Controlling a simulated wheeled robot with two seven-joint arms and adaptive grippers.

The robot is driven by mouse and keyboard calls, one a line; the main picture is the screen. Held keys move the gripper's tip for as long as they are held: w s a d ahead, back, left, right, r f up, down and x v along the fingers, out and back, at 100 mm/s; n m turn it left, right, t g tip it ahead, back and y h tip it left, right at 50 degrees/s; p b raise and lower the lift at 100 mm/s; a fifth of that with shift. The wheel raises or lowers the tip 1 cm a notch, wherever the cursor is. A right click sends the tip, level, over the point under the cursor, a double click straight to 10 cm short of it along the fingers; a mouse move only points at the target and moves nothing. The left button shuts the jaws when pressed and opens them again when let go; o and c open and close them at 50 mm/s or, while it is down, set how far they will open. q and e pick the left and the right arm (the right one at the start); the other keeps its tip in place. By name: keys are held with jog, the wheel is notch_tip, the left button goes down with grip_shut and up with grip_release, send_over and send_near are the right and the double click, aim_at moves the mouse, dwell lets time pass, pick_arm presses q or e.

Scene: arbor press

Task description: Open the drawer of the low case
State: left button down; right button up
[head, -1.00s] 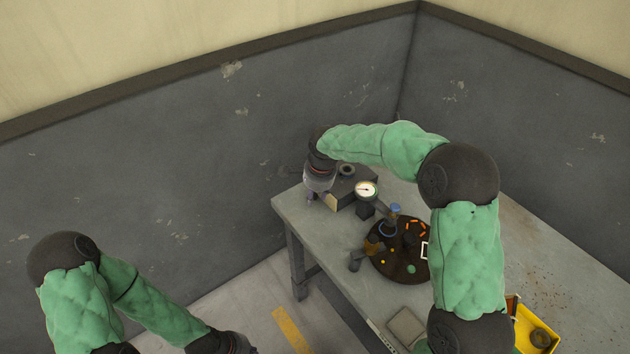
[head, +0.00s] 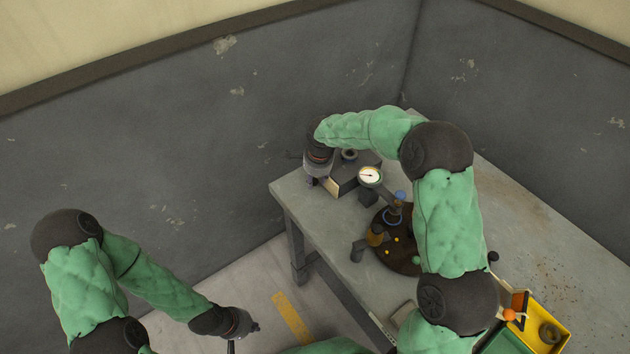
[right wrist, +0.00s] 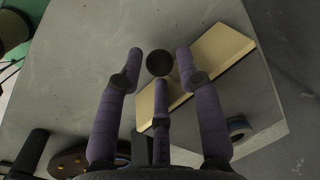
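The low case (head: 366,165) is a dark box on the far left part of the workbench, with a pale tan drawer front (head: 334,188). In the right wrist view the drawer front (right wrist: 205,68) runs diagonally, with a round black knob (right wrist: 160,63) standing out from it. I see no clear gap between front and case. My right gripper (head: 314,181) is at the case's front; its fingers (right wrist: 159,66) are spread around the knob, with gaps showing between fingertips and knob. My left gripper (head: 240,332) hangs low, off the bench, its fingers mostly hidden.
A dial gauge (head: 370,175) stands close to the case. A yellow bin (head: 566,319) is at the right. Bare bench (head: 310,215) lies in front of the case; walls stand behind.

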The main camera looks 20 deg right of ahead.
jog(key=shift+f, duration=0.4)
grip_shut()
jog(key=s+a, duration=0.1)
jog(key=a, duration=0.1)
jog(key=a+b, duration=0.1)
jog(key=a, duration=0.2)
jog(key=s+a+b, duration=0.1)
jog(key=a, duration=0.2)
jog(key=shift+s, duration=0.35)
jog(key=shift+d, duration=0.1)
grip_release()
